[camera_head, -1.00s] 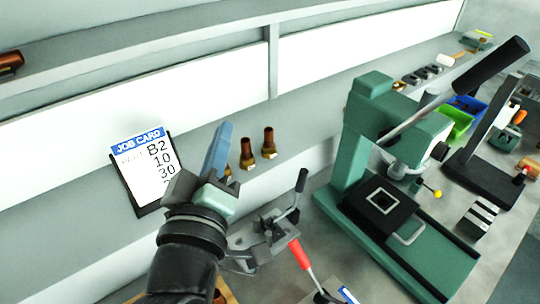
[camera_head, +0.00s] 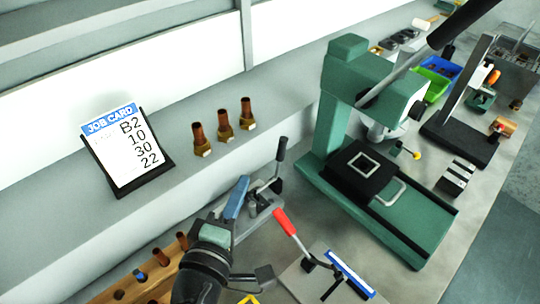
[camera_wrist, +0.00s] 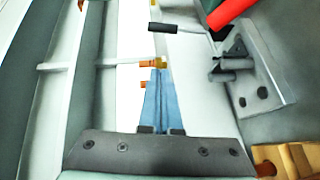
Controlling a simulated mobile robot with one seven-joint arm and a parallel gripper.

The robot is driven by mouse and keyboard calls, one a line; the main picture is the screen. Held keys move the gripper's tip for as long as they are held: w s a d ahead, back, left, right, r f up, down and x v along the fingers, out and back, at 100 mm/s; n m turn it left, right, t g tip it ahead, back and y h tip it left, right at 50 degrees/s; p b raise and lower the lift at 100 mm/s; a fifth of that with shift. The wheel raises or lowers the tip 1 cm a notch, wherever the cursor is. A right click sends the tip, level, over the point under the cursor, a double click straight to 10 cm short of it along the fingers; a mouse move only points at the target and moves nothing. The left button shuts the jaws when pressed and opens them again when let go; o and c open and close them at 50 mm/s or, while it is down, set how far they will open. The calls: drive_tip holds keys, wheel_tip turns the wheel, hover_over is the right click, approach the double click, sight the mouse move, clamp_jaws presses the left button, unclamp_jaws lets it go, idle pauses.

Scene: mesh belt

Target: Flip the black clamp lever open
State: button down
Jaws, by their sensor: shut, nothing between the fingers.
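The black clamp lever (camera_head: 281,150) stands upright on a grey metal toggle clamp (camera_head: 262,202) on the bench. It also shows in the wrist view as a black grip (camera_wrist: 177,28) at the top, pointing left. My gripper (camera_head: 240,184) has blue fingers and is shut and empty. It is just left of the clamp in the head view, apart from the black lever. In the wrist view the closed fingers (camera_wrist: 159,74) point up the picture, below and left of the black grip. My wrist hides part of the clamp's base in the head view.
A red-handled lever (camera_head: 284,222) stands close to the right of the clamp. A green press (camera_head: 342,110) is further right. Several brass-based fittings (camera_head: 224,125) stand on the ledge behind, beside a job card (camera_head: 127,150). A wooden rack (camera_head: 130,285) is at front left.

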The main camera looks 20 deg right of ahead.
drive_tip(key=p+x, duration=0.1)
drive_tip(key=x, duration=0.6)
drive_tip(key=shift+w+d+r, duration=0.1)
drive_tip(key=shift+w+d, duration=0.05)
drive_tip(key=shift+d, duration=0.1)
drive_tip(key=shift+w+d+f+p, duration=0.1)
drive_tip(key=shift+d+f+p, duration=0.15)
drive_tip(key=shift+d, duration=0.6)
drive_tip(key=shift+w+d+f+p, duration=0.1)
drive_tip(key=shift+d+f+p, duration=0.15)
drive_tip(key=shift+d, duration=0.6)
drive_tip(key=shift+r, duration=0.2)
